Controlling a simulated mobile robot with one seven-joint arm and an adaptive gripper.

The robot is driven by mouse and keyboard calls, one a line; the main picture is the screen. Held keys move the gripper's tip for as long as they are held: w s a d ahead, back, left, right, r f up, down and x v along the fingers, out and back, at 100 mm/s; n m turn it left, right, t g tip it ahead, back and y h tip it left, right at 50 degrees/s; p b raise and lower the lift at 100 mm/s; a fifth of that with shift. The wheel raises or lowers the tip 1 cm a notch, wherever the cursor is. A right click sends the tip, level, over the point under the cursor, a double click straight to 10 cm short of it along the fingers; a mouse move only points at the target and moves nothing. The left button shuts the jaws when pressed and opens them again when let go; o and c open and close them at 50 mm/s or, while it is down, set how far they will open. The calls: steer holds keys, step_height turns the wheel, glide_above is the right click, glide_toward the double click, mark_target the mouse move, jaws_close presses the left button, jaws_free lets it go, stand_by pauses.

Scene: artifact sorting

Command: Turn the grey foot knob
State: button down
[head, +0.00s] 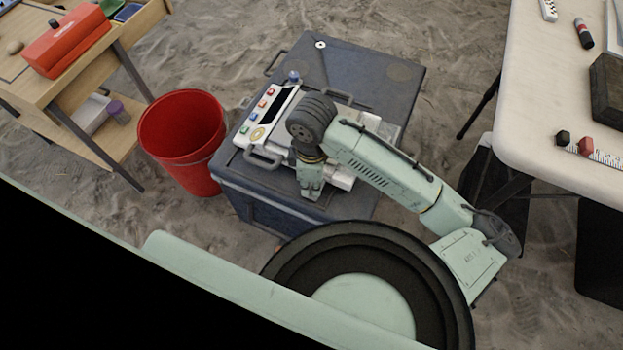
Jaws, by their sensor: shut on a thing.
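A white device (273,110) with a dark screen and coloured buttons lies on the dark blue-grey case (360,62). My gripper (310,193) points down at the near side of the device, close to the case's front edge. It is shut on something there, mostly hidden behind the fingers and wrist. I cannot make out the grey foot knob, which may be what the gripper holds. A white block-like part (342,178) of the device shows just right of the fingers. A small blue knob (293,76) stands at the device's far end.
A red bucket (183,130) stands on sand left of the case. A wooden table with a red toolbox (67,40) is at upper left. A pale table (540,105) with small items is at right. A grey handle (263,160) sticks out near my gripper.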

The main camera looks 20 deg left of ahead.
stand_by(0.3)
steer(key=c, duration=1.4)
jaws_free()
steer(key=shift+c, duration=0.2)
step_height(320, 180, up, 12)
